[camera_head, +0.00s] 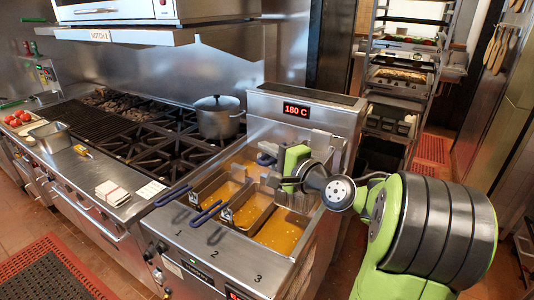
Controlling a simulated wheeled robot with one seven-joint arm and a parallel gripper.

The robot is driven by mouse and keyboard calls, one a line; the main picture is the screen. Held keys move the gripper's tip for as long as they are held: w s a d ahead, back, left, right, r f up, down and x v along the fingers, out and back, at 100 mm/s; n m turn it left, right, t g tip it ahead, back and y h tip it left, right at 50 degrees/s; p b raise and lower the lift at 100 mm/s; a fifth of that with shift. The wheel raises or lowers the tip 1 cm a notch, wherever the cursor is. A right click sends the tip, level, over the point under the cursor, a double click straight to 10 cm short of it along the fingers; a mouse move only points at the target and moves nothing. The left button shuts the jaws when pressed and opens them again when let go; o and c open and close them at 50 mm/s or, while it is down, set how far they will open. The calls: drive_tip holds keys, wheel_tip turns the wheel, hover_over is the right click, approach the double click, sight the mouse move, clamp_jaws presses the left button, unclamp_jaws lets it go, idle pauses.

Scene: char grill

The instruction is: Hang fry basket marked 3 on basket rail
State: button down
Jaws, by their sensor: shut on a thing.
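My gripper (290,178) is over the right part of the fryer (238,262), close to its back panel. It is shut on a fry basket (292,202), whose mesh shows partly below and beside it. No number is readable on this basket; the fryer front is marked 1, 2 and 3. The basket rail is not clearly visible; my gripper and arm cover part of the back area.
Golden oil (280,230) shows in the right part of the fryer. A display (297,109) reads 180 C on the back panel. A pot (218,117) stands on the range at left. A tray rack (400,90) stands behind at right.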

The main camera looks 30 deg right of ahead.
drive_tip(key=shift+d+r, duration=0.2)
drive_tip(key=shift+d, duration=0.4)
drive_tip(key=shift+w+d+p, duration=0.55)
drive_tip(key=shift+w+d, duration=0.15)
drive_tip(key=shift+d, duration=0.3)
drive_tip(key=w+d+f+b, duration=0.1)
drive_tip(key=w+d+f, duration=0.1)
drive_tip(key=d+f, duration=0.1)
drive_tip(key=shift+w+d+f, duration=0.2)
drive_tip(key=shift+d+f, duration=0.2)
drive_tip(key=shift+d, duration=0.5)
drive_tip(key=c, duration=1)
unclamp_jaws()
